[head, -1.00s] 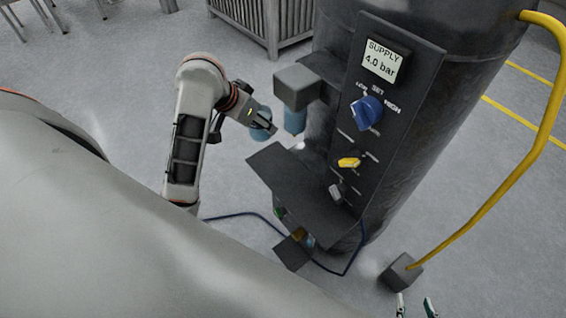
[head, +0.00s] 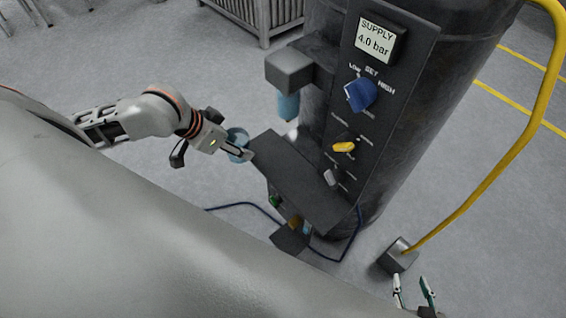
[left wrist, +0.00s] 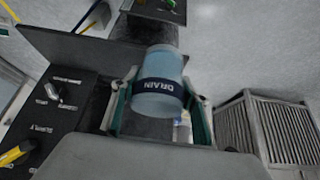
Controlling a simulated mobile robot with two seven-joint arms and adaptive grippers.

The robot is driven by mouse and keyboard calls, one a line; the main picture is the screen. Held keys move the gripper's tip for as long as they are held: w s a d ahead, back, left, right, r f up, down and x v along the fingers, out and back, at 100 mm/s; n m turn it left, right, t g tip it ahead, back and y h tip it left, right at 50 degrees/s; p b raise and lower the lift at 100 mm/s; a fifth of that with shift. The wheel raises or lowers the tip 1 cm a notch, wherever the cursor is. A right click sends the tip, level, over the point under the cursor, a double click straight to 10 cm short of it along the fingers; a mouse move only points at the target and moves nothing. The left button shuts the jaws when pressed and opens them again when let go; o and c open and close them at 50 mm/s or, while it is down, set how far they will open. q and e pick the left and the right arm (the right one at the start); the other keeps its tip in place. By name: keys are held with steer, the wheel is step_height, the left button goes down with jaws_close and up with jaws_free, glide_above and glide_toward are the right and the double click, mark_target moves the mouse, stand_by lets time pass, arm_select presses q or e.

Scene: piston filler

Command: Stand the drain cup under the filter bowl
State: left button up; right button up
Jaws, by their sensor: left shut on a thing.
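The drain cup (head: 236,136) is light blue and see-through, with a dark band reading DRAIN in the left wrist view (left wrist: 158,72). My left gripper (head: 240,152) is shut around it, one finger on each side, and holds it in the air left of the dark shelf plate (head: 297,182). The filter bowl (head: 288,106) is a blue cylinder hanging below a grey block (head: 289,70) on the tank. The cup is apart from the bowl, below and left of it in the head view. My right gripper (head: 413,291) shows at the bottom edge, fingers apart and empty.
The dark tank carries a panel with a 4.0 bar display (head: 376,40), a blue knob (head: 361,95) and a yellow lever (head: 344,147). A yellow pipe (head: 500,185) runs at right. A blue hose (head: 345,260) hangs below the shelf. A slatted crate (left wrist: 268,128) stands behind.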

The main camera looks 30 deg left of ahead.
arm_select(q)
steer(key=s+d+f+m, duration=0.2)
steer(key=s+f, duration=0.1)
steer(key=s, duration=0.5)
glide_toward(287, 160)
steer(key=f, duration=0.1)
steer(key=f+p, duration=0.1)
steer(key=shift+w+a+f+h, duration=0.15)
steer(key=shift+w+f+h, duration=0.2)
steer(key=shift+h, duration=0.05)
steer(key=w, duration=0.1)
steer(key=w+d, duration=0.2)
steer(key=w, duration=0.1)
steer(key=shift+d, duration=0.25)
steer(key=shift+w+f, duration=0.1)
steer(key=shift+w, duration=0.05)
arm_select(e)
steer(key=shift+s+d+f, duration=0.15)
steer(key=shift+s+d, duration=0.15)
steer(key=shift+d, duration=0.15)
arm_select(q)
steer(key=shift+f, duration=0.1)
steer(key=o, duration=1.1)
steer(key=shift+f, duration=0.1)
arm_select(e)
steer(key=shift+f, duration=0.1)
arm_select(q)
steer(key=shift+o, duration=0.2)
